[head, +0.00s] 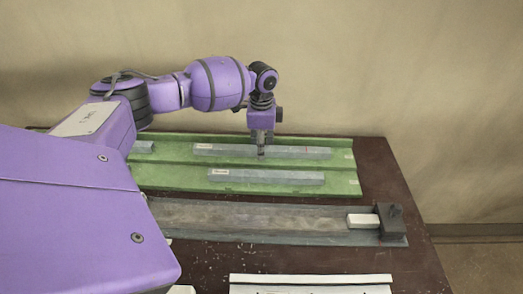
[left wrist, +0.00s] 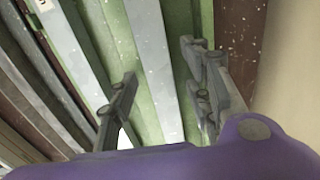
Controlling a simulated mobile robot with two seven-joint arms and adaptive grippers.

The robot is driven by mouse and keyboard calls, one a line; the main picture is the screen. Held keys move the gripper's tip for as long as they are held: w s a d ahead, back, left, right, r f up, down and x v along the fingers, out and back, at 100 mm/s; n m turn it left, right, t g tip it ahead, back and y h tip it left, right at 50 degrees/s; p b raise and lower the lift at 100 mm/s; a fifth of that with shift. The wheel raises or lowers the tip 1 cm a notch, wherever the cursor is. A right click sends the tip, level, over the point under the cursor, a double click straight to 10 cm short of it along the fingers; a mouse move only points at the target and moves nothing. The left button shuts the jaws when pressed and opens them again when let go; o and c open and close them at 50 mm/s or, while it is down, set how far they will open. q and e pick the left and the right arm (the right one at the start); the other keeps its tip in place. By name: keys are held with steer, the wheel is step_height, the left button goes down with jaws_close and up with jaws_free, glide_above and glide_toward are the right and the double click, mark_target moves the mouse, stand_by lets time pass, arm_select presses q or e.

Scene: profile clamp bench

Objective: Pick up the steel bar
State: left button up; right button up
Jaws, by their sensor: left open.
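A long grey steel bar (head: 300,153) lies in the far channel of a green rack (head: 345,182). In the left wrist view my gripper (left wrist: 162,98) is open, with one finger on each side of the far bar (left wrist: 152,55). I cannot tell how far down the fingers reach. The near bar (left wrist: 75,40) lies to the left there.
In front of the rack is a grey channel (head: 260,215) with a white block (head: 363,220) and a dark end stop (head: 392,222) at its right. A white piece (head: 310,281) lies at the front edge. Brown tabletop (head: 385,170) is bare at the right.

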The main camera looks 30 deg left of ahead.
arm_select(q)
jaws_close()
steer(key=shift+w+r, duration=0.1)
steer(key=shift+r, duration=0.15)
